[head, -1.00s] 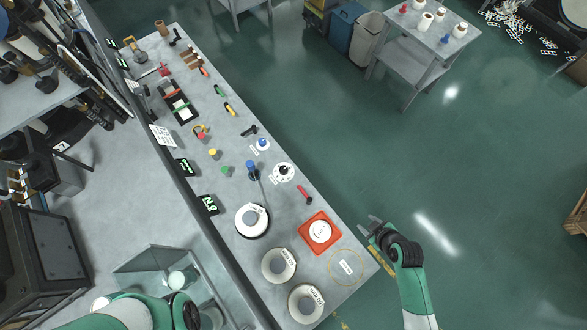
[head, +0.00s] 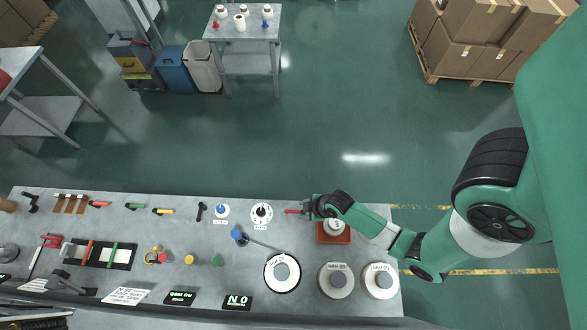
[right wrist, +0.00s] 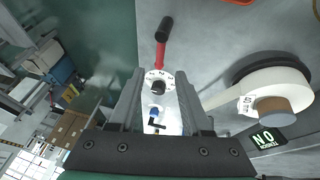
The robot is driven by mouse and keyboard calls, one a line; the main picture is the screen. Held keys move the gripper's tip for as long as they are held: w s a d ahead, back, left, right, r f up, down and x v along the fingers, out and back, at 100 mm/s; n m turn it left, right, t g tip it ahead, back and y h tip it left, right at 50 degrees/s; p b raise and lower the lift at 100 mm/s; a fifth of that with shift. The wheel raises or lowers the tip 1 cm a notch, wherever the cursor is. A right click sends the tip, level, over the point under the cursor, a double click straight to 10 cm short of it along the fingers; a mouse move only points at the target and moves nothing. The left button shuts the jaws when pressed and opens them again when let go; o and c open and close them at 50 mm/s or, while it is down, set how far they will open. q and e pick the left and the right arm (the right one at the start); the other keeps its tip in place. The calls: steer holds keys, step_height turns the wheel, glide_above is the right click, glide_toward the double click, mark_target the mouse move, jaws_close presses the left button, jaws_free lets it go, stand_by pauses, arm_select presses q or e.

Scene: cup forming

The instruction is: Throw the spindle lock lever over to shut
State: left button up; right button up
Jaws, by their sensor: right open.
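The spindle lock lever is a red bar (head: 293,211) on the bench, right of the white dial in the head view. In the right wrist view it shows as a red bar (right wrist: 160,56) with a black grip (right wrist: 165,29) at its upper end. My right gripper (head: 309,207) is at the lever's right end in the head view and hides the black grip. In the right wrist view the right gripper (right wrist: 160,72) is open, with the red bar showing beyond and between its fingertips. I cannot tell whether they touch it. My left gripper is out of view.
The white dial (head: 261,213) and a blue knob (head: 221,210) sit left of the lever. An orange-red tray (head: 333,239) lies just right, under my right arm. White rolls (head: 283,271) stand nearer the front. Floor beyond the bench (head: 270,150) is clear.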

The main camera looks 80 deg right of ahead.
mark_target(293, 212)
steer(key=b+x, duration=0.2)
steer(key=x, duration=0.5)
steer(key=shift+w+f, duration=0.25)
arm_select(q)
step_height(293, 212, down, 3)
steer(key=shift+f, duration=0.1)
arm_select(e)
jaws_close()
stand_by(0.7)
